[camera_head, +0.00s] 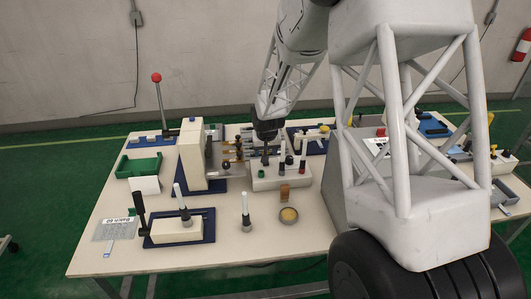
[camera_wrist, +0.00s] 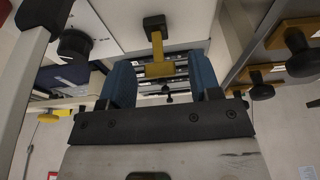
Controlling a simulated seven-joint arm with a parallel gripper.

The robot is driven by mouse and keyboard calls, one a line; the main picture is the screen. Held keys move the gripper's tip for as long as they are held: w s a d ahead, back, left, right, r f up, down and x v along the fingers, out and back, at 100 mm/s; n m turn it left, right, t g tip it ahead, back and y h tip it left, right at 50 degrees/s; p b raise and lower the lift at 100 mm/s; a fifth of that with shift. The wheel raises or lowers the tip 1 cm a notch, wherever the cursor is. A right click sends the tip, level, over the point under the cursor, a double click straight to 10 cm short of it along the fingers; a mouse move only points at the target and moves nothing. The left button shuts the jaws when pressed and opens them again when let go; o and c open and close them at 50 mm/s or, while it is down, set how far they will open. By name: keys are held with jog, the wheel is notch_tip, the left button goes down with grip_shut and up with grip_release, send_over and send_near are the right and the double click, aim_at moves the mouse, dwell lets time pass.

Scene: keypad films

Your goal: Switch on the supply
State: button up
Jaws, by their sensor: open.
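My gripper (camera_head: 265,154) points down over the middle of the table, by a white box with several upright levers (camera_head: 282,176). In the wrist view its two blue fingers (camera_wrist: 160,78) stand apart, with nothing clamped between them. A yellow T-shaped handle (camera_wrist: 158,68) with a black square base (camera_wrist: 155,22) shows in the gap between the fingers; I cannot tell whether they touch it. No label marks which thing is the supply. My arm hides part of the table's right side in the head view.
Several yellow pieces with dark knobs (camera_head: 232,151) lie left of my gripper. A tall white block (camera_head: 192,156) stands farther left, and a red-topped lever (camera_head: 157,78) behind it. A green tray (camera_head: 138,164) is at far left.

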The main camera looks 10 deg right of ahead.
jog(key=v, duration=0.6)
jog(key=shift+r, duration=0.35)
jog(key=shift+s, duration=0.1)
jog(key=shift+w+g, duration=0.75)
jog(key=shift+g, duration=0.15)
jog(key=shift+w+r+g, duration=0.1)
jog(key=shift+w+g, duration=0.25)
jog(key=shift+g, duration=0.25)
jog(key=shift+f, duration=3.9)
jog(key=shift+c, duration=0.4)
